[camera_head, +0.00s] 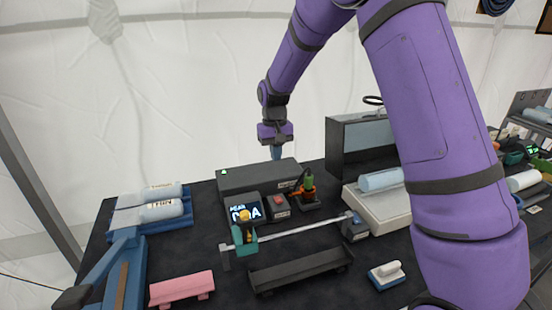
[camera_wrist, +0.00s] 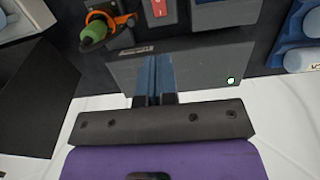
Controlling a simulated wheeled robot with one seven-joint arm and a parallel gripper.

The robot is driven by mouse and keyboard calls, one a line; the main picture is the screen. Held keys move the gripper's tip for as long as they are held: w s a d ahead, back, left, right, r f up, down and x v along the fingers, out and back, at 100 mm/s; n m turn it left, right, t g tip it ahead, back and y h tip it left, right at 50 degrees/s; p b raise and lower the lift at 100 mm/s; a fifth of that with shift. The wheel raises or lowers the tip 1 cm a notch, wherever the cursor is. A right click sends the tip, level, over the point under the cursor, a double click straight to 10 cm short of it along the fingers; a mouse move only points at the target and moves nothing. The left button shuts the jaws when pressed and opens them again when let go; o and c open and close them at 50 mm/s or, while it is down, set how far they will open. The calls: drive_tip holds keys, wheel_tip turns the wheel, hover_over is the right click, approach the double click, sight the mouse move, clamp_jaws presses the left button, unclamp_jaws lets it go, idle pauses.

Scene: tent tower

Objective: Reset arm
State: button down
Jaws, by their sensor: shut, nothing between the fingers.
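My gripper (camera_head: 276,153) hangs from my purple arm above the back of the table, pointing down. In the head view its tip is just over or behind a long dark grey box (camera_head: 245,180); I cannot tell if they touch. In the wrist view my gripper (camera_wrist: 154,60) has its blue fingers pressed together with nothing between them. The grey box (camera_wrist: 200,62) lies beyond the fingers there, with a small green light near one end.
On the black table (camera_head: 195,245) stand a lit display (camera_head: 244,208), a red-button box (camera_head: 279,206), an orange holder with a green item (camera_head: 304,190), a metal bar (camera_head: 300,228), a black tray (camera_head: 300,270) and a pink block (camera_head: 182,288). Light blue cylinders (camera_head: 162,210) lie left. A grey cabinet (camera_head: 340,150) stands right.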

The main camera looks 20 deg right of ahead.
idle(0.3)
drive_tip(key=s+d+r+t, duration=0.2)
drive_tip(key=s+r, duration=0.6)
drive_tip(key=r, duration=0.1)
drive_tip(key=s+d+r+t, duration=0.1)
drive_tip(key=s+d+r, duration=0.1)
drive_tip(key=s+r, duration=0.6)
drive_tip(key=s+d+r+t, duration=0.1)
drive_tip(key=s+r, duration=0.1)
drive_tip(key=s, duration=0.8)
drive_tip(key=s+d+r+t, duration=0.1)
drive_tip(key=s+r+t, duration=0.1)
drive_tip(key=s, duration=0.9)
drive_tip(key=shift+d+r, duration=0.15)
drive_tip(key=shift+r, duration=0.25)
